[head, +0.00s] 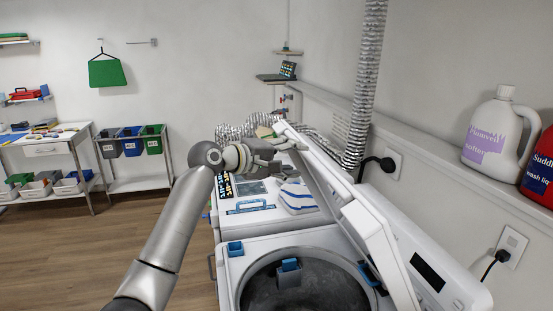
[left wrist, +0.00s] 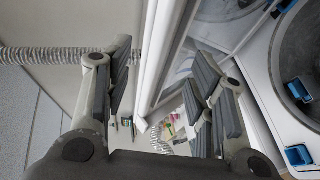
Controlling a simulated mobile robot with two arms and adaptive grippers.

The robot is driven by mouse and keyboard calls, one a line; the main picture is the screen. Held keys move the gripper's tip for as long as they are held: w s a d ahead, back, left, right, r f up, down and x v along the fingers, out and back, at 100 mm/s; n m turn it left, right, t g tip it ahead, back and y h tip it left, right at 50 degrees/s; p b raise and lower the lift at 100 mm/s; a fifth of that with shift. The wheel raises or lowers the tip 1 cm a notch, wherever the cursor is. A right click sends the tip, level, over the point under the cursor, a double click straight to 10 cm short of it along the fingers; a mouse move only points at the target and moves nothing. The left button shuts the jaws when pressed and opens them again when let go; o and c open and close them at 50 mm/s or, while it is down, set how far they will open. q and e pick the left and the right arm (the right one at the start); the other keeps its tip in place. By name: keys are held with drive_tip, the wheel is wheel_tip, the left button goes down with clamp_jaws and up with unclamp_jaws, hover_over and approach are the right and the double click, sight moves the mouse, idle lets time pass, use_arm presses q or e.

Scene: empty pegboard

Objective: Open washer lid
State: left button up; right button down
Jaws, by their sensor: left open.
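In the head view, the near white washer (head: 245,262) has an open top with a grey drum (head: 310,290). A white lid (head: 383,243) stands raised and tilted at its back right. My right gripper is not in view.
Blue clips (head: 289,271) sit around the drum opening. A striped towel (head: 297,198) lies on the far machine's top. A silver duct (head: 366,80) rises behind. Bottles (head: 500,130) stand on the right ledge. The wooden floor (head: 110,245) at left is clear.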

use_arm(q)
drive_tip(key=v, duration=0.5)
drive_tip(key=shift+d+f, duration=0.1)
